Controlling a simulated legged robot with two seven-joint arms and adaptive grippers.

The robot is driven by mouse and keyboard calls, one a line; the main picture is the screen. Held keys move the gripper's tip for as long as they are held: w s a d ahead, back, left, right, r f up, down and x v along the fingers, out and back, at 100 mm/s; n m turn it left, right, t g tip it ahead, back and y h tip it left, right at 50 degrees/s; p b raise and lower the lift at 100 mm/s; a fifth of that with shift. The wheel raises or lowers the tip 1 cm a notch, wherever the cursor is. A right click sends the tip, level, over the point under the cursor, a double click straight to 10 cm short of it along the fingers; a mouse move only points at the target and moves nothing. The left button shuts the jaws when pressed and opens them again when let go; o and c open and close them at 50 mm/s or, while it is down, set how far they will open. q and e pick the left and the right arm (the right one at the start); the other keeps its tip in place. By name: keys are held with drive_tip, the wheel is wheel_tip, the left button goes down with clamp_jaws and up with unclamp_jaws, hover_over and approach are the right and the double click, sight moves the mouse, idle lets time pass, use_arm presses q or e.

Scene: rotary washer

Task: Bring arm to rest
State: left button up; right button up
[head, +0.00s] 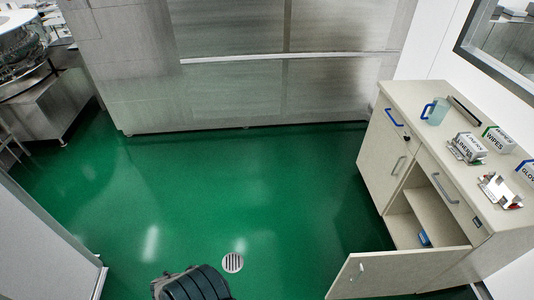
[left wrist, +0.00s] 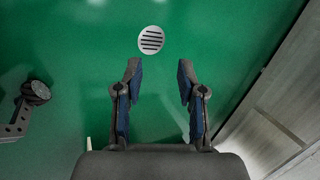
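My left gripper (left wrist: 157,80) shows in the left wrist view. Its two dark fingers with blue pads stand apart, with nothing between them. Beyond the fingertips is green floor with a round drain. In the head view, a dark ribbed part of my own body shows at the bottom edge, and neither gripper can be made out. My right gripper is not in view.
A cabinet (head: 402,148) stands at the right with a lower door (head: 400,272) swung open. A jug (head: 437,110), boxes (head: 498,138) and metal holders stand on top. The green floor (head: 230,190) is clear around the drain (head: 232,262). A steel machine (head: 240,95) stands at the back.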

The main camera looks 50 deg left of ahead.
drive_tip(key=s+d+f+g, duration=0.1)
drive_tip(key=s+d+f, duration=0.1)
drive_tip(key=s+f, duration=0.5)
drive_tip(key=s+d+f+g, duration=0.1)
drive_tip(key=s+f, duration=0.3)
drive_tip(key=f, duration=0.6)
use_arm(q)
drive_tip(key=s+d+f+h, duration=0.1)
drive_tip(key=d+f, duration=0.2)
drive_tip(key=d, duration=0.9)
drive_tip(key=s+d+f+n+h, duration=0.1)
drive_tip(key=d+f+h, duration=0.1)
drive_tip(key=d, duration=1)
drive_tip(key=s+d+f+h, duration=0.1)
drive_tip(key=d+f, duration=0.4)
drive_tip(key=d, duration=0.8)
drive_tip(key=shift+n+h+b, duration=0.4)
drive_tip(key=shift+h+b, duration=0.05)
drive_tip(key=shift+h, duration=0.05)
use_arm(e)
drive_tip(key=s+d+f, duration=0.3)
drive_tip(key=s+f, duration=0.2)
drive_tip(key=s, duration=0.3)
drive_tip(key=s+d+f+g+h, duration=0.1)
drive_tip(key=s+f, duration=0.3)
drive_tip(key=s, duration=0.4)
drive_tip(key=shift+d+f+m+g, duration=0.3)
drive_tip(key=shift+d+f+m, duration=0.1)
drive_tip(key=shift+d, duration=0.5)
